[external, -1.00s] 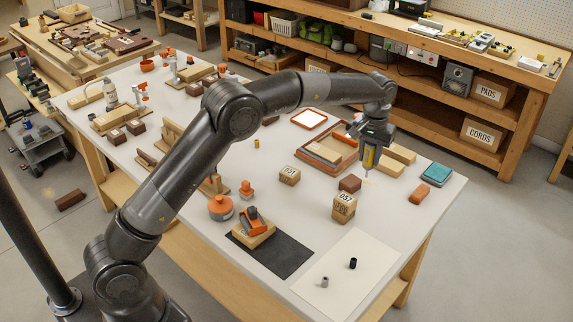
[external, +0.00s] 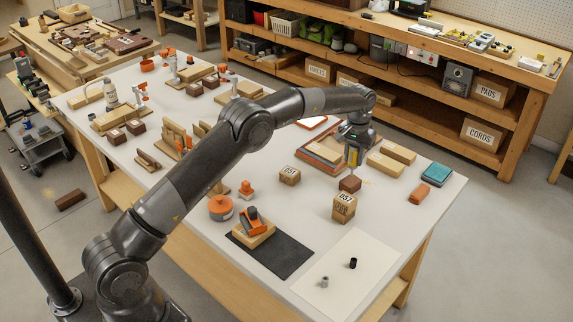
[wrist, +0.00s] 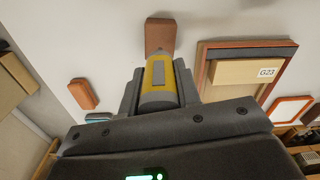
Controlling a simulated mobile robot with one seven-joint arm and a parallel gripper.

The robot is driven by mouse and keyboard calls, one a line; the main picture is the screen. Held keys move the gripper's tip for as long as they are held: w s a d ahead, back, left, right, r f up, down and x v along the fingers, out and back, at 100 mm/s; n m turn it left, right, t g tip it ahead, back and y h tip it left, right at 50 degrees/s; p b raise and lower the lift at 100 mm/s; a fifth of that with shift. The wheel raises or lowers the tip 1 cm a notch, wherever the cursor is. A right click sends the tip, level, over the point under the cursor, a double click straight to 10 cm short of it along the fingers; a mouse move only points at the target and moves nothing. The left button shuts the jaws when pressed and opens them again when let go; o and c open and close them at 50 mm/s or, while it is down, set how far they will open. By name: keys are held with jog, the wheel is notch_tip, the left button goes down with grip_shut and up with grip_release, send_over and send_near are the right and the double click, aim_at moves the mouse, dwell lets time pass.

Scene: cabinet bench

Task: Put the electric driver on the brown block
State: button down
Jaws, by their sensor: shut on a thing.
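The electric driver (external: 353,157), yellow and grey, hangs upright in my gripper (external: 354,150), which is shut on it. In the wrist view the driver (wrist: 158,82) sits between my two fingers (wrist: 158,90). The brown block (external: 350,185) stands on the table just below the driver's lower end. In the wrist view the brown block (wrist: 160,36) shows right beyond the driver's end and is partly covered by it. I cannot tell whether the driver touches the block.
A block marked 057 (external: 344,208) stands just in front of the brown block. A framed wooden tray (external: 318,159) lies to the left, pale wooden blocks (external: 390,158) behind right. An orange-brown block (external: 419,194) and a teal box (external: 436,175) lie further right.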

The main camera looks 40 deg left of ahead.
jog(key=shift+f, duration=0.8)
jog(key=c, duration=1.1)
grip_release()
jog(key=shift+f, duration=0.15)
jog(key=shift+o, duration=0.2)
